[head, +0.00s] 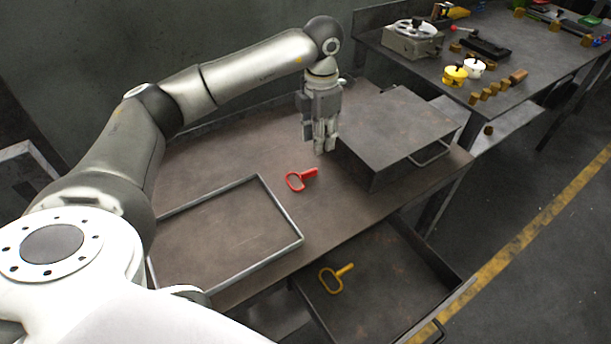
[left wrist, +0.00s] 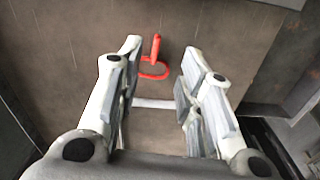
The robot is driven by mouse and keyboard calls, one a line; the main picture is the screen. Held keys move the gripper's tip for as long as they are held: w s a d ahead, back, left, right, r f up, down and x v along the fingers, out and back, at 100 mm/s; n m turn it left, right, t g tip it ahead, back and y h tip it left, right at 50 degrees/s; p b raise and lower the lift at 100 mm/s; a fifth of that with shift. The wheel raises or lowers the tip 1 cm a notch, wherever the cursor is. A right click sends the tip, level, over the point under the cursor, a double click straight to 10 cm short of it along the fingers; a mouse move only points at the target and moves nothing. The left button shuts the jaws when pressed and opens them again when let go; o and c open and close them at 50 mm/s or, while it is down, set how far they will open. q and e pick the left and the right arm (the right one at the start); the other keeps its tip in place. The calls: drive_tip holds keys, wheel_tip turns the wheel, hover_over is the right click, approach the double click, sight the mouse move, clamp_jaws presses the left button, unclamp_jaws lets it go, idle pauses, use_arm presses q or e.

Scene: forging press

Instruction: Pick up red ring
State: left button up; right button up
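The red ring (head: 294,181) has a short straight red handle and lies flat on the brown metal table, right of the shallow tray. It also shows in the left wrist view (left wrist: 153,71), in the gap between the fingers and lower down on the table surface. My left gripper (head: 324,147) points down over the table, behind and a little right of the ring in the head view. It is open and empty, with its fingers spread in the left wrist view (left wrist: 161,50). The ring and the gripper are apart. My right gripper is not in view.
An empty shallow tray (head: 282,205) lies left of the ring. A dark metal box (head: 400,125) with a handle stands close right of my left gripper. A yellow ring with a handle (head: 331,281) lies in an open drawer (head: 405,300) below. Bare table surrounds the ring.

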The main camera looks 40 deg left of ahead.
use_arm(q)
hover_over(317, 169)
wheel_tip(317, 169, down, 5)
drive_tip(key=shift+r, duration=0.15)
drive_tip(key=shift+a+f+p, duration=0.15)
drive_tip(key=shift+f+p, duration=0.25)
drive_tip(key=shift+f, duration=1)
drive_tip(key=shift+a+f+p, duration=0.1)
drive_tip(key=shift+f+p, duration=0.3)
drive_tip(key=shift+f, duration=0.95)
clamp_jaws()
